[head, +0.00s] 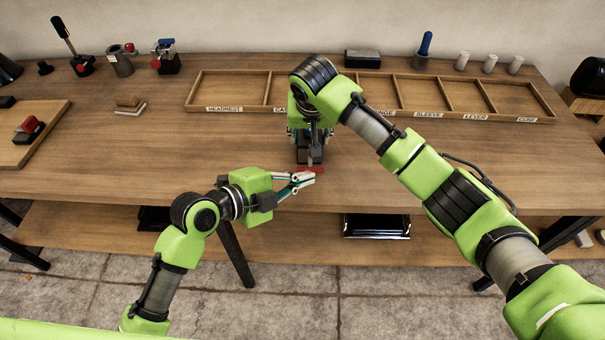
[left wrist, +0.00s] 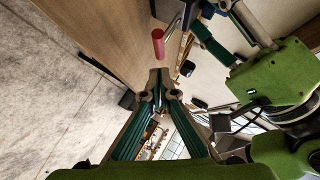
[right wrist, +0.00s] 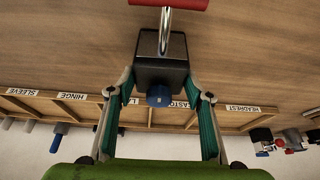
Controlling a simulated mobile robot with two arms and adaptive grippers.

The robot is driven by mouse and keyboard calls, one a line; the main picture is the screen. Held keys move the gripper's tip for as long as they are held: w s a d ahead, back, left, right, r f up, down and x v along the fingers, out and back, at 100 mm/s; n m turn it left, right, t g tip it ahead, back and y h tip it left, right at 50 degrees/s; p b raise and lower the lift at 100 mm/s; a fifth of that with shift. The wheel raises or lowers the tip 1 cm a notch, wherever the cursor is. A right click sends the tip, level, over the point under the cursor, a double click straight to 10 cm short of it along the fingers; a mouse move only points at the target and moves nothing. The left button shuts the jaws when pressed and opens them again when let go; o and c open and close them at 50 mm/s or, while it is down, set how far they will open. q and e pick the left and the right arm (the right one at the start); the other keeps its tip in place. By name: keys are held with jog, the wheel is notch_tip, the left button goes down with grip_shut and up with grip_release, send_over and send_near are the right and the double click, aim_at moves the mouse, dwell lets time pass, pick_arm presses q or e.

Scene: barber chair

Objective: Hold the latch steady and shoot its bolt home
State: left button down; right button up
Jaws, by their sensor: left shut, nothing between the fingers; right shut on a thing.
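The latch is a dark block (right wrist: 160,72) with a blue knob (right wrist: 159,95), a bent metal rod (right wrist: 165,28) and a red handle (right wrist: 172,3). In the head view the latch body (head: 303,156) stands near the table's front edge, its red handle (head: 309,169) towards me. My right gripper (head: 310,138) comes down from above and is shut on the body, one finger on each side. My left gripper (head: 312,177) is shut and empty, its tips close to the handle. In the left wrist view the red handle (left wrist: 158,42) lies beyond the tips (left wrist: 159,76), apparently apart.
A labelled wooden compartment tray (head: 235,89) lies behind the latch. Several small fixtures (head: 120,62) stand at the back left, and white cylinders (head: 490,63) at the back right. A wooden board (head: 45,122) lies at far left. The tabletop (head: 200,150) left of the latch is mostly clear.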

pick_arm(q)
jog(key=shift+w+a+f, duration=0.1)
jog(key=shift+w+f, duration=0.25)
jog(key=shift+w, duration=0.2)
jog(key=shift+w+f, duration=0.35)
jog(key=shift+w, duration=0.2)
pick_arm(e)
jog(key=shift+a, duration=0.1)
pick_arm(q)
jog(key=w, duration=0.3)
jog(key=shift+w+a, duration=0.15)
jog(key=shift+w, duration=0.3)
pick_arm(e)
jog(key=shift+s, duration=0.1)
pick_arm(q)
jog(key=s+r, duration=0.3)
jog(key=s, duration=0.1)
send_near(302, 168)
jog(key=shift+s+r, duration=1.45)
jog(key=shift+r, duration=0.3)
